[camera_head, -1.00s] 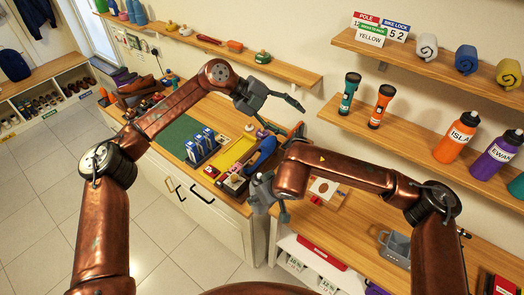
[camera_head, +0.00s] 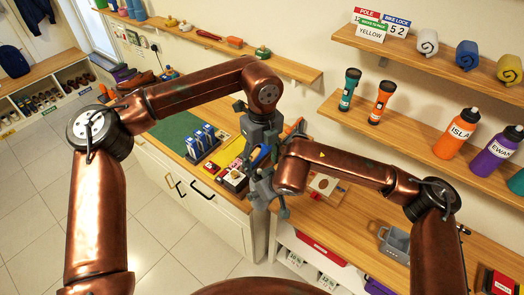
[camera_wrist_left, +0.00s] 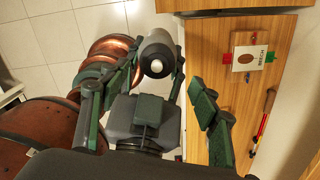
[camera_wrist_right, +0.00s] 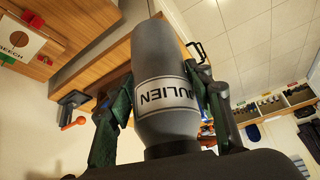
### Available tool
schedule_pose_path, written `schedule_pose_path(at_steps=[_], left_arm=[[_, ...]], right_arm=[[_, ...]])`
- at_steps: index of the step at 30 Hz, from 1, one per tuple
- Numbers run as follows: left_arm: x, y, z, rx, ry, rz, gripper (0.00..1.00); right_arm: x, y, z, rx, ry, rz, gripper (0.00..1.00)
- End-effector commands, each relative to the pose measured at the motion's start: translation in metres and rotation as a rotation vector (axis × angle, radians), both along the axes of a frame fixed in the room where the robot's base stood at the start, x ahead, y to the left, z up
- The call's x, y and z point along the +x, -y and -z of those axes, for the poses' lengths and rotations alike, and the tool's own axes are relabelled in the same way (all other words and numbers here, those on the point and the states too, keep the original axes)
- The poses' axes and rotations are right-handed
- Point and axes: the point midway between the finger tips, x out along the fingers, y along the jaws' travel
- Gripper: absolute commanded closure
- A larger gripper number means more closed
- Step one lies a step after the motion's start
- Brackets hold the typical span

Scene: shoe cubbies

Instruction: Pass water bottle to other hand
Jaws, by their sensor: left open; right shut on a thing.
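The water bottle (camera_wrist_right: 166,98) is grey with a white label reading JULIEN. My right gripper (camera_wrist_right: 163,85) is shut around its body in the right wrist view. In the left wrist view the bottle (camera_wrist_left: 156,55) shows end-on, lying ahead of my left gripper. My left gripper (camera_head: 262,148) is open and empty, pointing down just above my right gripper (camera_head: 264,188) in the head view. The bottle is mostly hidden there by the grippers, and I cannot tell whether the left fingers touch it.
Shelves at right hold flashlights, an orange bottle (camera_head: 457,134) and a purple bottle (camera_head: 494,152). The tiled floor in front is clear.

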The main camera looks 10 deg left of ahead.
Motion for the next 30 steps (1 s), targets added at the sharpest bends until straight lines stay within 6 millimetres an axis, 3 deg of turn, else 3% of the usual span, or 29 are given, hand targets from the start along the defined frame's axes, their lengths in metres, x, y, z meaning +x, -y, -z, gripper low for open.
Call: schedule_pose_path(at_steps=[6, 12, 23, 30], left_arm=[[0.0, 0.0, 0.037, 0.0, -0.002, 0.0, 0.43], [0.0, 0.0, 0.055, -0.001, -0.001, 0.001, 0.43], [0.0, 0.0, 0.059, -0.001, 0.0, 0.001, 0.43], [0.0, 0.001, 0.059, -0.001, 0.0, 0.001, 0.6]], right_arm=[[0.0, 0.0, -0.001, 0.002, 0.002, 0.0, 0.95], [0.0, -0.001, -0.002, 0.002, 0.002, 0.0, 0.95], [0.0, 0.0, -0.002, 0.002, 0.002, 0.0, 0.95], [0.0, 0.0, -0.002, 0.002, 0.002, 0.0, 0.95]])
